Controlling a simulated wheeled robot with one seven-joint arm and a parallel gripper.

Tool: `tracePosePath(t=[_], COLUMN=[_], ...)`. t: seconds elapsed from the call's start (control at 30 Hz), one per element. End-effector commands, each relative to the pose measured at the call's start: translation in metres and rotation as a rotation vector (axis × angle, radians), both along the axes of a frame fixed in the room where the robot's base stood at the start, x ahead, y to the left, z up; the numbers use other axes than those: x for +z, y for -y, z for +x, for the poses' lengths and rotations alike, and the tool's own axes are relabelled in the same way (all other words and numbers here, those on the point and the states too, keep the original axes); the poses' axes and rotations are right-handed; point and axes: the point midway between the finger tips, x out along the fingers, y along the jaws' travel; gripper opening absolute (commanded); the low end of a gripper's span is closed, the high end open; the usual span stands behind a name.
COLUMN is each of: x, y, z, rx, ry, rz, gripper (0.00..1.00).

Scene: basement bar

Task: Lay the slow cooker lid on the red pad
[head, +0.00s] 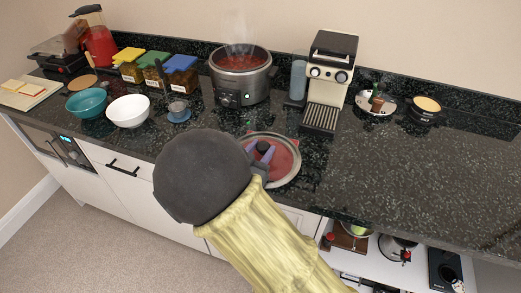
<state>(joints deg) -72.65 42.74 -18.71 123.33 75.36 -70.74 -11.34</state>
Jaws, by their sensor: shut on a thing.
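The slow cooker lid (294,177) is a round glass disc with a pale metal rim and a dark knob. It lies level at or just above the counter, near the front edge. Red shows through its glass, and I take this to be the red pad, though its outline is mostly hidden by the lid. I cannot tell whether the lid touches it. My gripper (263,152) is shut on the lid's knob, its fingers partly hidden by my dark wrist. The slow cooker (241,91) stands uncovered behind, steaming, with red food inside.
A coffee machine (330,80) stands behind right of the lid. The counter (420,170) is clear at right.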

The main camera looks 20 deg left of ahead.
Motion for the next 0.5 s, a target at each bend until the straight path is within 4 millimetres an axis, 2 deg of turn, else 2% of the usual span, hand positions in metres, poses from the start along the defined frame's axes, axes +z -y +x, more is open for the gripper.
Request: tracePosePath(t=[0.03, 0.07, 0.17, 0.5], x=[-0.0017, -0.0026, -0.0018, 0.0008], y=[0.0000, 0.0000, 0.0000, 0.0000], z=[0.0002, 0.0001, 0.0000, -0.0001], rx=[0.000, 0.000, 0.000, 0.000], ry=[0.001, 0.000, 0.000, 0.000], rz=[0.000, 0.000, 0.000, 0.000], gripper=[0.02, 0.39, 0.58, 0.59])
